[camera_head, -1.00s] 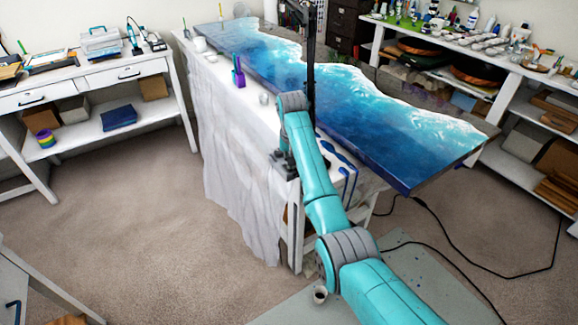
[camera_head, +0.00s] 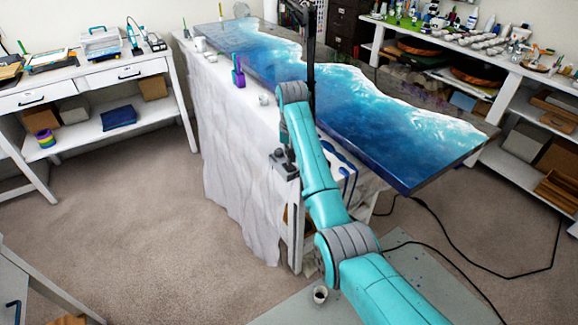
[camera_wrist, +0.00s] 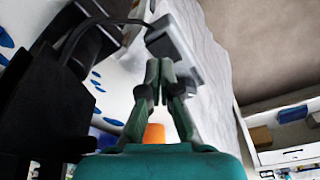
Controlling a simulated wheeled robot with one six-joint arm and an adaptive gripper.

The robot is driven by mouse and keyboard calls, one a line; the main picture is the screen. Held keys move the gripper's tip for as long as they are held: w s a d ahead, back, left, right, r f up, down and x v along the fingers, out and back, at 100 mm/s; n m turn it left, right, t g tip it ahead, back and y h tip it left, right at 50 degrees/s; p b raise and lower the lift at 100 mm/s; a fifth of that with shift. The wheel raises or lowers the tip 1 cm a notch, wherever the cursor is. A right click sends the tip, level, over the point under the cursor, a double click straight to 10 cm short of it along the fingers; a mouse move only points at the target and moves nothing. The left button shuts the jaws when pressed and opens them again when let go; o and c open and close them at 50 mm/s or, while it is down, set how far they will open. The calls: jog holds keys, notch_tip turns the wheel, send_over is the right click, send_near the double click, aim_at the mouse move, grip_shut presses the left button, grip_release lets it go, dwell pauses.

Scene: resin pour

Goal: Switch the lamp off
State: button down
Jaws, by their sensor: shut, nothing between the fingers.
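A black upright post (camera_head: 311,60), which looks like the lamp's stand, rises at the near long side of the table; its top is out of the picture. A small grey box with a dark top (camera_head: 284,163) sits at the table's near corner. In the wrist view, a pale grey box (camera_wrist: 183,50) with a black cable leading to it lies just beyond my gripper (camera_wrist: 159,64); it looks like the lamp's switch. My gripper's fingers are together and empty, with their tips close to the box's edge. I cannot tell whether they touch.
A blue-and-white resin slab (camera_head: 390,120) covers much of the table. A white cloth (camera_head: 235,190) hangs down its side. A purple holder (camera_head: 238,76) and small cups stand along the edge. An orange thing (camera_wrist: 154,132) shows beneath my gripper. Carpet (camera_head: 120,220) is open at left.

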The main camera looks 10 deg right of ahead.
aim_at(291, 169)
jog(key=shift+r, duration=1.85)
